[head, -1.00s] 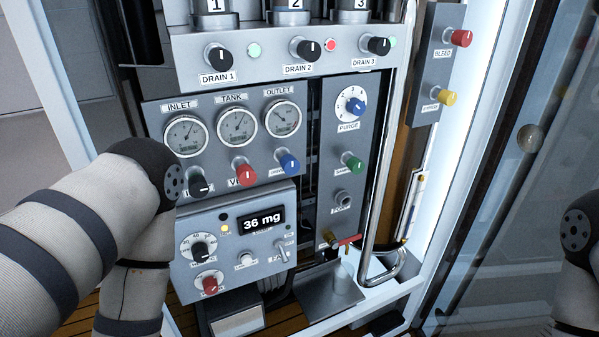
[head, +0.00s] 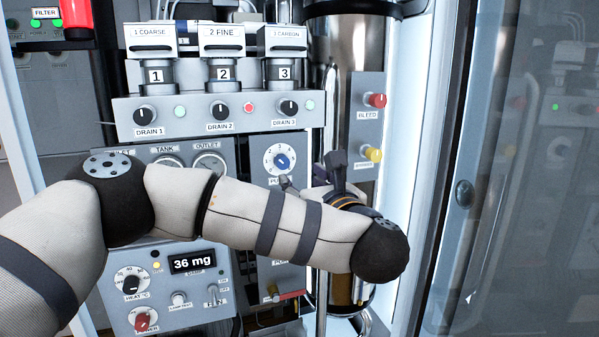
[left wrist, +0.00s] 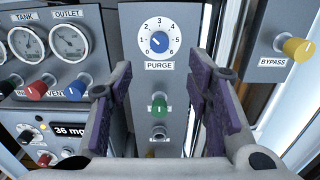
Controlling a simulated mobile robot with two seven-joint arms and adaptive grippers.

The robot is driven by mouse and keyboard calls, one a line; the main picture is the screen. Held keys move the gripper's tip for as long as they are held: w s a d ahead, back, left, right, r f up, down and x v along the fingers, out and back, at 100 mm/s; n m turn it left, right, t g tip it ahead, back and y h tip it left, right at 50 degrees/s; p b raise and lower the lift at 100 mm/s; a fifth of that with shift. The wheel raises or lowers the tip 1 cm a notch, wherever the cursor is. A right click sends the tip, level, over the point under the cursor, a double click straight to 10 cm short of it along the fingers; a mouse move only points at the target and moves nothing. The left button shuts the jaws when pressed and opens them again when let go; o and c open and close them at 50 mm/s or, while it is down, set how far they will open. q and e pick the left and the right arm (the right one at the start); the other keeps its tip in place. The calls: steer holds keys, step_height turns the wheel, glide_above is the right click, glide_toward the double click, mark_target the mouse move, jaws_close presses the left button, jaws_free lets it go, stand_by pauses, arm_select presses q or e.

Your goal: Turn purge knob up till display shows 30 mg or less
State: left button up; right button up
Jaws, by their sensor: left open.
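The purge knob (head: 282,160) is blue on a white numbered dial, at the upper part of the right-hand panel. In the left wrist view the knob (left wrist: 159,42) lies ahead, its white mark seeming to point to the upper left, near the low numbers. The display (head: 192,262) reads 36 mg; it is partly hidden in the left wrist view (left wrist: 70,131). My left gripper (head: 312,175) is open and empty, just right of and below the dial, apart from the knob. Its purple-padded fingers (left wrist: 160,88) spread below the dial in the left wrist view. My right gripper is out of view.
A green knob (left wrist: 159,103) sits below the dial. The yellow bypass knob (head: 371,153) and red bleed knob (head: 375,100) are close on the right. Drain knobs (head: 220,111) line the ledge above. My left arm covers much of the gauges.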

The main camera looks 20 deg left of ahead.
mark_target(284, 162)
arm_select(q)
steer(key=x, duration=1.2)
steer(key=shift+b, duration=0.3)
steer(key=shift+s, duration=0.1)
jaws_close()
